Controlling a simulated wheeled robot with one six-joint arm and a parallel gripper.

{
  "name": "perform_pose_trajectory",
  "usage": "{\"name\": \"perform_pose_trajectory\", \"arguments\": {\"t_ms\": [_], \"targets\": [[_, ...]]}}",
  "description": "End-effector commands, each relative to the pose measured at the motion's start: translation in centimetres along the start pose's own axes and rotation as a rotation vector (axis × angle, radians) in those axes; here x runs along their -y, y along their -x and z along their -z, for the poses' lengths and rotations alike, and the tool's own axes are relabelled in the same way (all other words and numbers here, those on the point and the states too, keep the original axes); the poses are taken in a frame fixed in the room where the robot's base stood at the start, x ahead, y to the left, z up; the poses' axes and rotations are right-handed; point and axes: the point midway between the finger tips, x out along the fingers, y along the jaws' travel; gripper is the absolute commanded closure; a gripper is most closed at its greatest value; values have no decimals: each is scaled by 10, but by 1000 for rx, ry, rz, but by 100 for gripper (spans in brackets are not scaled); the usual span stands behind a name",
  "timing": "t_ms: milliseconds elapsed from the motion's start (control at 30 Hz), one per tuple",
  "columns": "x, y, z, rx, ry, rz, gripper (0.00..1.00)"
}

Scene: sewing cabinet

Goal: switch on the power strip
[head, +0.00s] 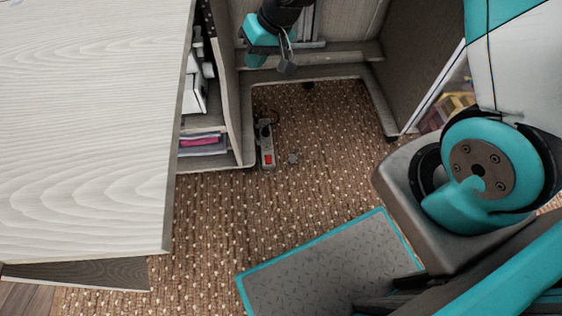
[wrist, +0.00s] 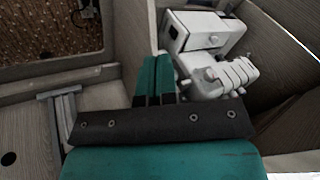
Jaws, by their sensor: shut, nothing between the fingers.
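The grey power strip (head: 266,145) lies on the woven carpet in the head view, just right of the cabinet's left side. Its red switch (head: 268,160) is at the end nearer me. I cannot tell the switch's position. My gripper (head: 255,60) is at the top of the head view, in the cabinet opening, well apart from the strip. In the wrist view its teal fingers (wrist: 157,75) are together and empty.
The pale tabletop (head: 90,120) covers the left. Cabinet shelves (head: 205,145) hold fabrics beside the strip. The right cabinet panel (head: 405,60) bounds the opening. A white sewing machine (wrist: 215,75) shows near my fingers in the wrist view. Carpet in front of the strip is clear.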

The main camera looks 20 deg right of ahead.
Motion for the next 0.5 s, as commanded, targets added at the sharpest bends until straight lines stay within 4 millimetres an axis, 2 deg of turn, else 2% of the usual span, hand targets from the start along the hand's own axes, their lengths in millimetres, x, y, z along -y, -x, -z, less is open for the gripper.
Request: {"name": "perform_pose_trajectory", "arguments": {"t_ms": [33,100,167,200,300,400,500], "targets": [[-36,-62,-9,-7,-38,-7,100],[-70,-115,-13,-30,-81,-18,100],[-99,-158,-19,-52,-118,-28,100],[-118,-188,-24,-64,-141,-35,100],[-164,-256,-40,-95,-197,-52,100],[-202,-311,-58,-123,-243,-68,100],[-230,-351,-74,-145,-276,-82,100]]}}
